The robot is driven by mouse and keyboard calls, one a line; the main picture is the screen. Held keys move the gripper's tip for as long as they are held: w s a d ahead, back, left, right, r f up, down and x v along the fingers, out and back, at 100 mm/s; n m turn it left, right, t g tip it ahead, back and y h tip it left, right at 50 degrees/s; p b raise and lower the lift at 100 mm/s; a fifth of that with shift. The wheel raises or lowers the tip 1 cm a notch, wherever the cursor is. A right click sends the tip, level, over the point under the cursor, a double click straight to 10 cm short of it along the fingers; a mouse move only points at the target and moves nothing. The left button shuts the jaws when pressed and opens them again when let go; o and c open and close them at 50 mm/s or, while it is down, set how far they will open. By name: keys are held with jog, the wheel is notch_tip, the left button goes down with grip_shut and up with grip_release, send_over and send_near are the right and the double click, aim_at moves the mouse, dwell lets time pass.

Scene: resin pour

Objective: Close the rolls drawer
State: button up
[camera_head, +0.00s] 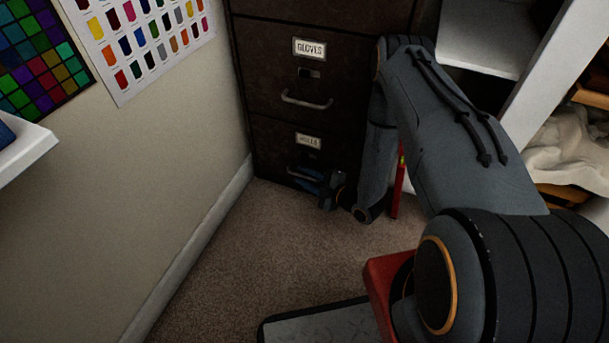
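The rolls drawer (275,145) is the lowest drawer front of a dark brown cabinet, just above the carpet. Its small label (308,140) is too blurred to read with certainty. The drawer front looks about flush with the drawer above, though a small gap cannot be ruled out. My gripper (304,177) is low at this front, at the drawer's handle (298,170). The gripper and wrist hide the handle's right part and the drawer's lower right. Whether the fingers are open, shut or touching the handle cannot be told.
The drawer labelled GLOVES (265,75) above looks shut. A wall with a skirting board (190,245) runs along the left. White shelving (485,45) stands at the right. Carpet (240,245) in front is clear, down to a grey mat (315,328).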

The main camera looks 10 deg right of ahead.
jog(key=p+v, duration=0.2)
jog(key=v, duration=0.5)
dwell(0.4)
